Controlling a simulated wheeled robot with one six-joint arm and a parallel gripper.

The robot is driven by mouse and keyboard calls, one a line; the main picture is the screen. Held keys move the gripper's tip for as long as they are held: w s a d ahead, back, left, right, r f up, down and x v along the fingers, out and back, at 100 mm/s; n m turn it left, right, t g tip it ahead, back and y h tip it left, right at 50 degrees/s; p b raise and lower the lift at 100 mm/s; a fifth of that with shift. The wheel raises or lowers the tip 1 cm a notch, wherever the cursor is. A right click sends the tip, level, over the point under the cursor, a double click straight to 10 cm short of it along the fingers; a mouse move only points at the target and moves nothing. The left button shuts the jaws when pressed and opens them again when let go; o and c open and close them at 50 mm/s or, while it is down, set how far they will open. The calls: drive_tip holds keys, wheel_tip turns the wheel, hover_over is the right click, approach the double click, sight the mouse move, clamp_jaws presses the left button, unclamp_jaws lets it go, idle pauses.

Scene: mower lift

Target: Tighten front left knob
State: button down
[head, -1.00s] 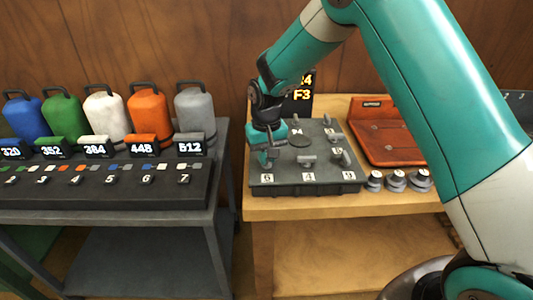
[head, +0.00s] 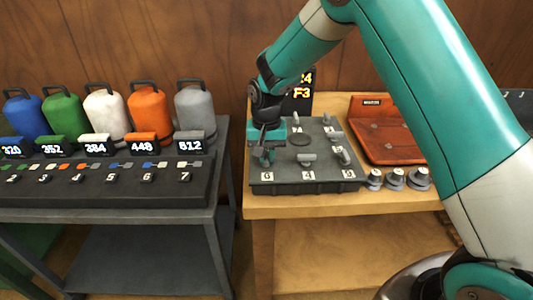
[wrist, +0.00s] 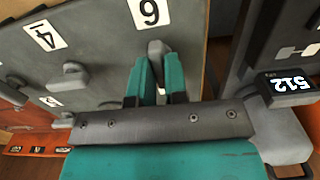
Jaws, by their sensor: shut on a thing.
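A dark grey panel (head: 290,182) with several grey knobs and white labels lies on the wooden bench. The front left knob, a grey bar-shaped one, stands by the white label (head: 267,176) at the panel's front left corner.
Another knob (head: 307,158) stands right of my gripper by a label like 4, with more behind and to the right. A small display (head: 301,92) is behind. An orange-brown tray (head: 385,135) and loose grey knobs (head: 396,178) lie right. A dark cart (head: 110,190) with coloured canisters is left.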

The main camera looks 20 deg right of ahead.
sight(267, 156)
drive_tip(key=shift+r, duration=0.1)
drive_tip(key=c, duration=1.1)
unclamp_jaws()
drive_tip(key=shift+c, duration=0.2)
wheel_tip(267, 156, up, 17)
drive_tip(key=b, duration=0.1)
drive_tip(key=shift+r+b, duration=0.15)
drive_tip(key=shift+b, duration=0.15)
drive_tip(key=s+a+n+y, duration=0.2)
drive_tip(key=s+n, duration=0.3)
drive_tip(key=s, duration=1)
drive_tip(key=s+a+n+y, duration=0.2)
drive_tip(key=s+n, duration=0.3)
drive_tip(key=s, duration=1)
drive_tip(key=shift+s+a+f+n, duration=0.3)
drive_tip(key=shift+a+f+n, duration=0.1)
drive_tip(key=shift+a, duration=0.35)
